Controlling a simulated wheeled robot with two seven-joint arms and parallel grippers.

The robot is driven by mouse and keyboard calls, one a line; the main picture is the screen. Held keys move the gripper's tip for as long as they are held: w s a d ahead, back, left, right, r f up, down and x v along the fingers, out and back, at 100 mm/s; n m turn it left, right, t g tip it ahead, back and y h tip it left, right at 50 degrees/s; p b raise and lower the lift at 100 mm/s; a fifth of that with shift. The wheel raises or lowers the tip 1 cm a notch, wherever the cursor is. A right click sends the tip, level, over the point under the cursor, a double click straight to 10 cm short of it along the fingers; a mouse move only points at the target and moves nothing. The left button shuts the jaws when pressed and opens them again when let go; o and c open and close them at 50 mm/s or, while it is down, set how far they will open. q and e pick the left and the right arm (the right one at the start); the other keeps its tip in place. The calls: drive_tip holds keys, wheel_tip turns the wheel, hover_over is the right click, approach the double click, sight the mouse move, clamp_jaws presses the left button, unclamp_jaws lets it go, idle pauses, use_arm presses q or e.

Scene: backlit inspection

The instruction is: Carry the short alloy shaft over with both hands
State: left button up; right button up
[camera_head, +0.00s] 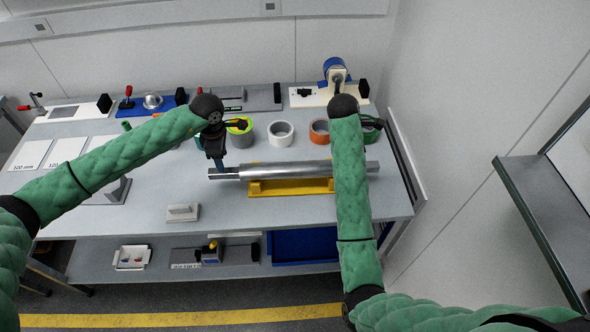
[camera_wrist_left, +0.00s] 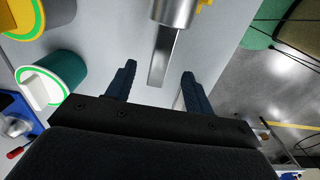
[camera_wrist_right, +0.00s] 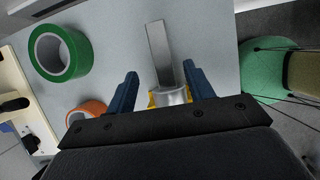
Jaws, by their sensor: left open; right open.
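The alloy shaft (camera_head: 300,171), a silver bar with narrower flat ends, lies level across a yellow cradle (camera_head: 290,188) on the bench. My left gripper (camera_head: 219,168) is open over the shaft's left end. In the left wrist view the open fingers (camera_wrist_left: 159,74) stand on either side of the flat end (camera_wrist_left: 161,62), with gaps visible. In the right wrist view my right gripper (camera_wrist_right: 160,70) is open, its fingers on either side of the shaft's other end (camera_wrist_right: 161,52). In the head view my right arm hides that gripper and part of the shaft.
Tape rolls, white (camera_head: 281,133), orange (camera_head: 319,131) and green (camera_head: 371,128), stand behind the shaft. A grey block (camera_head: 182,212) lies in front on the left. White cards (camera_head: 31,154) lie far left. The bench front is mostly clear.

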use_arm(q)
drive_tip(key=shift+s+a+f, duration=0.1)
drive_tip(key=shift+s+f, duration=0.05)
drive_tip(key=shift+f, duration=0.75)
use_arm(e)
drive_tip(key=shift+x, duration=0.85)
use_arm(q)
drive_tip(key=shift+f, duration=2.7)
use_arm(e)
drive_tip(key=shift+x, duration=2.7)
drive_tip(key=shift+s, duration=0.1)
use_arm(q)
clamp_jaws()
use_arm(e)
drive_tip(key=shift+a, duration=0.1)
clamp_jaws()
use_arm(q)
drive_tip(key=shift+r, duration=0.15)
use_arm(e)
drive_tip(key=shift+r, duration=0.15)
